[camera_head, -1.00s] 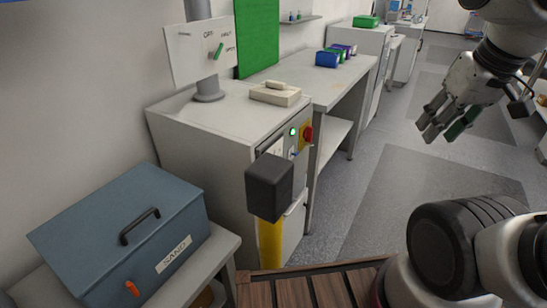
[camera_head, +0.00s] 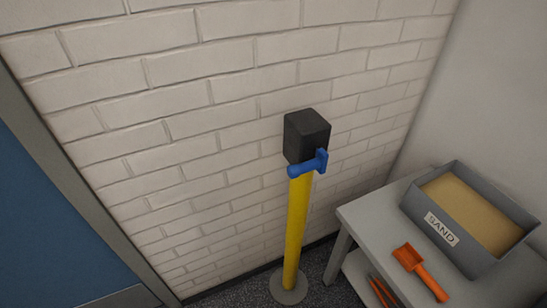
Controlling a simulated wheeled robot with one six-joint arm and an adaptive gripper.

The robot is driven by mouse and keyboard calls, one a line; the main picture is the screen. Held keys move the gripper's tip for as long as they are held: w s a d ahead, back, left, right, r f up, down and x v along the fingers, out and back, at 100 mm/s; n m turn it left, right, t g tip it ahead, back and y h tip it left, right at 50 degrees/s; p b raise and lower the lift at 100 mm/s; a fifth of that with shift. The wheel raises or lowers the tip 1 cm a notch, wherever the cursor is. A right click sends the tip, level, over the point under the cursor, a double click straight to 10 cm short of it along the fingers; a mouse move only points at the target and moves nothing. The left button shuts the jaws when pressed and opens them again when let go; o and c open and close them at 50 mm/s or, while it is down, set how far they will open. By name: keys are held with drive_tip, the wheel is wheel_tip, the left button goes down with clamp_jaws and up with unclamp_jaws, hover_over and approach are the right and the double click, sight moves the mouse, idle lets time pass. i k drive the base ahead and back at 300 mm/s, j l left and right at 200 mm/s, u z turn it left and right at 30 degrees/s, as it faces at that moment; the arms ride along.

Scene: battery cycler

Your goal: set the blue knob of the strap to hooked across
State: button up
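The blue knob (camera_head: 310,164) sits on the lower front of a black box-shaped head (camera_head: 306,136). It has a short rounded bar pointing left and an upright flat tab on its right. The head tops a yellow post (camera_head: 296,228) on a round grey base (camera_head: 289,286), in front of a white brick wall. No strap can be seen stretched out from the head. My gripper is not in view.
A grey table (camera_head: 375,212) stands right of the post, with an open grey sand box (camera_head: 478,258) and an orange scoop (camera_head: 420,273) on it. A blue door (camera_head: 55,215) is at left. The wall between is bare.

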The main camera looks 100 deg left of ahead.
sight(319, 163)
drive_tip(key=u, duration=3)
drive_tip(key=j+z, duration=0.1)
drive_tip(key=z, duration=0.35)
drive_tip(key=i, duration=0.05)
